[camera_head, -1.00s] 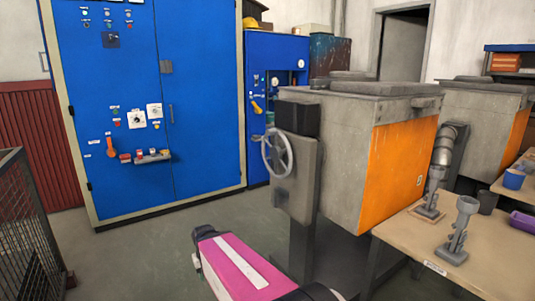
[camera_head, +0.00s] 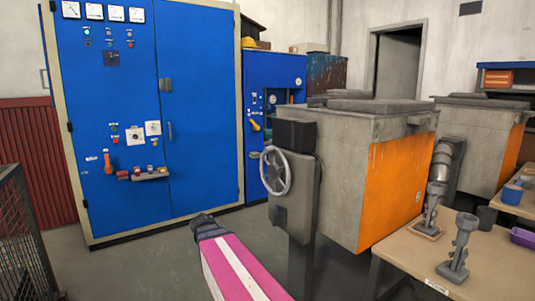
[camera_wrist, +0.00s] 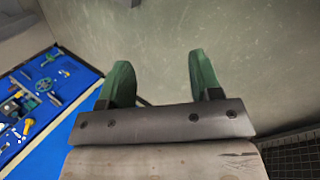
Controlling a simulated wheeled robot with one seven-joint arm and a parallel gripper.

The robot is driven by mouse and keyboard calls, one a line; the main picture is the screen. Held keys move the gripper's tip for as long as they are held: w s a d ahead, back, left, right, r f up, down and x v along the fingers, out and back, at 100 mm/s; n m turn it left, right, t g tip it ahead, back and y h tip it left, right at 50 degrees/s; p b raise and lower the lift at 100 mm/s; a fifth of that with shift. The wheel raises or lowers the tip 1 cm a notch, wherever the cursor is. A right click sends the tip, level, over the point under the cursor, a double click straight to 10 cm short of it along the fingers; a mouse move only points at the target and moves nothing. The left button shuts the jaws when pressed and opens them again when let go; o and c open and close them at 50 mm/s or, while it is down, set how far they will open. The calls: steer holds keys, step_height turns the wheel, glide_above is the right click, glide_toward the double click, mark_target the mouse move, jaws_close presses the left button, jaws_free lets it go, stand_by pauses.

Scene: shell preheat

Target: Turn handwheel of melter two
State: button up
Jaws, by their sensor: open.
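A grey spoked handwheel (camera_head: 275,171) is on the left side of a grey melter box (camera_head: 345,175) with an orange front panel. A second similar grey melter (camera_head: 478,143) stands behind it to the right; no handwheel shows on it. I cannot read which melter is number two. My gripper (camera_wrist: 156,75) is open and empty in the wrist view, its two green fingers apart over bare grey floor.
A blue control cabinet (camera_head: 110,190) with knobs and gauges stands at the left. A wooden table (camera_head: 480,262) with metal castings and cups is at the right. A wire mesh cage (camera_head: 22,240) is at the lower left. Floor (camera_head: 160,262) before the cabinet is clear.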

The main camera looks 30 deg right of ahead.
steer(key=w+d+r+n+h, duration=0.35)
steer(key=w+d+r, duration=0.3)
steer(key=r, duration=0.25)
steer(key=n+h, duration=0.7)
steer(key=h, duration=0.2)
glide_toward(265, 150)
steer(key=shift+m, duration=0.25)
steer(key=d, duration=1.1)
steer(key=shift+w+d, duration=0.1)
steer(key=shift+w, duration=0.3)
jaws_close()
